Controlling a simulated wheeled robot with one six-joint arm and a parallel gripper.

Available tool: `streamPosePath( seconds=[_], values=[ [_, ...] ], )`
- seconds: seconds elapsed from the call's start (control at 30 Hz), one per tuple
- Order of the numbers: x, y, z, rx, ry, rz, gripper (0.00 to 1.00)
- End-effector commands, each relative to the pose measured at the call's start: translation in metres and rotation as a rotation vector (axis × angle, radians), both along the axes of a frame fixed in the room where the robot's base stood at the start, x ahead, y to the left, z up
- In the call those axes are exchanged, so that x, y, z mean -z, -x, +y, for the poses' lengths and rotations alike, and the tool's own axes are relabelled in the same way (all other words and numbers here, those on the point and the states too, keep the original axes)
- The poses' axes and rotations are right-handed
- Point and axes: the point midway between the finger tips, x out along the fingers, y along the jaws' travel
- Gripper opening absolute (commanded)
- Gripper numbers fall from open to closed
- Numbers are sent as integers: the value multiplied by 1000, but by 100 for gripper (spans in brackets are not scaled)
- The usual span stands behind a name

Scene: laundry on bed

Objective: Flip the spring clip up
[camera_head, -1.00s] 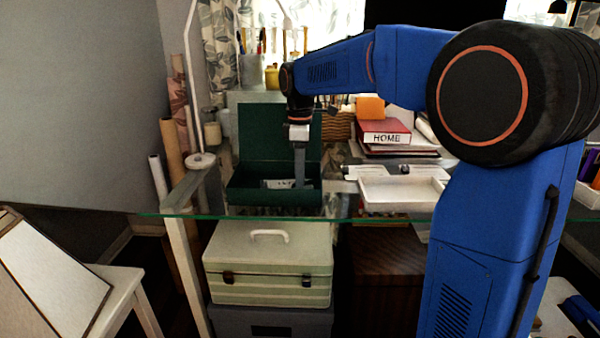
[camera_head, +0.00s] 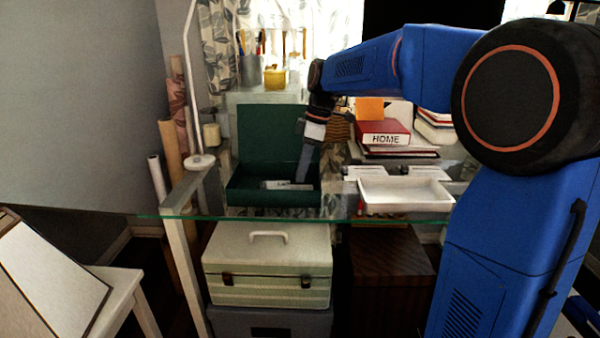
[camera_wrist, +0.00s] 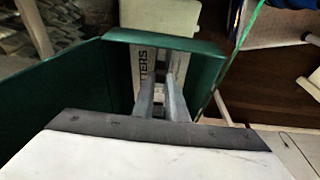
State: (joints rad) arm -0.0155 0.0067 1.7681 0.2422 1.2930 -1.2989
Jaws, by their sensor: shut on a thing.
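A dark green box file (camera_head: 272,132) stands open on the glass desk, its lid upright at the back. A pale label with letters ending "TTERS" (camera_wrist: 141,65) lies inside it. The spring clip (camera_head: 290,186) shows as a small grey bar low in the box, by my fingertips; its exact tilt is hard to tell. My gripper (camera_head: 301,180) reaches down into the box from the upper right, tilted, and is shut on the spring clip. In the wrist view my two grey fingers (camera_wrist: 160,103) point into the box over the label, and the clip between them is mostly hidden.
A white tray (camera_head: 405,207) is right of the box. Books, including a red one marked HOME (camera_head: 384,132), are stacked behind it. A pen cup (camera_head: 250,70) and a yellow pot (camera_head: 274,78) stand at the back. The glass edge (camera_head: 340,219) runs in front.

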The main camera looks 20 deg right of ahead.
Motion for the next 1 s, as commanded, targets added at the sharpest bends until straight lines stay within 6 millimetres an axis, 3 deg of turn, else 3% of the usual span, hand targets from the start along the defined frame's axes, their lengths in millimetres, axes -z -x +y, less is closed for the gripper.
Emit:
streamPosePath(
  seconds=[1.0],
  values=[
    [-16,13,-43,4,-840,-273,0]
  ],
)
